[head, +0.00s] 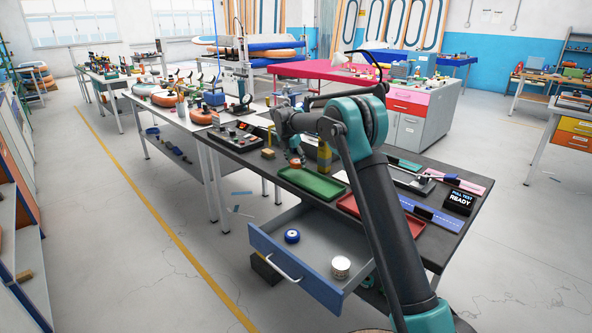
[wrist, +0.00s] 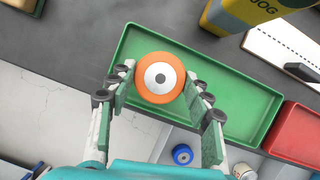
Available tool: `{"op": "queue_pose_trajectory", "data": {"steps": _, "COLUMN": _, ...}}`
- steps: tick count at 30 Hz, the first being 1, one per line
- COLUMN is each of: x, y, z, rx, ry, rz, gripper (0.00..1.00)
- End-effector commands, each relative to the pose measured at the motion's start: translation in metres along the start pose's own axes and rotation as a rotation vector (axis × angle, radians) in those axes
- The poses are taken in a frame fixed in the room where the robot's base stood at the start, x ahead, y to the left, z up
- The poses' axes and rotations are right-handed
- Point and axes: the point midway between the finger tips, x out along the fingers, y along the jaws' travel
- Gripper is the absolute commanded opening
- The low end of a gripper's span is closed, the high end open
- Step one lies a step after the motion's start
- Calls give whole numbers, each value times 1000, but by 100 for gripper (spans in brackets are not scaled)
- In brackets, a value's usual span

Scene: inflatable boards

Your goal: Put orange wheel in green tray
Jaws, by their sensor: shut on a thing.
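The orange wheel (wrist: 161,94), with a white and grey hub, is between the fingers of my gripper (wrist: 160,77), which is shut on it. In the wrist view the wheel shows over the left part of the green tray (wrist: 232,100). In the head view the wheel (head: 296,162) is small at the end of my gripper (head: 295,158), at the back-left end of the green tray (head: 318,190). The wheel looks held above the tray; the exact gap cannot be told. The visible tray floor is empty.
A red tray (head: 350,206) is beside the green one. The open drawer (head: 300,250) below holds a blue wheel (head: 292,236) and a white can (head: 341,266).

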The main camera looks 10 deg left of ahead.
Motion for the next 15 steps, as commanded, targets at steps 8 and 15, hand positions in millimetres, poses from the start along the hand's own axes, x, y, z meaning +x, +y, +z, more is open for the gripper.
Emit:
{"op": "queue_pose_trajectory", "data": {"steps": 8, "x": 22, "y": 0, "z": -9, "rx": 0, "ry": 0, "rz": 0, "gripper": 17}}
{"op": "queue_pose_trajectory", "data": {"steps": 15, "x": 38, "y": 0, "z": -16, "rx": 0, "ry": 0, "rz": 0, "gripper": 17}}
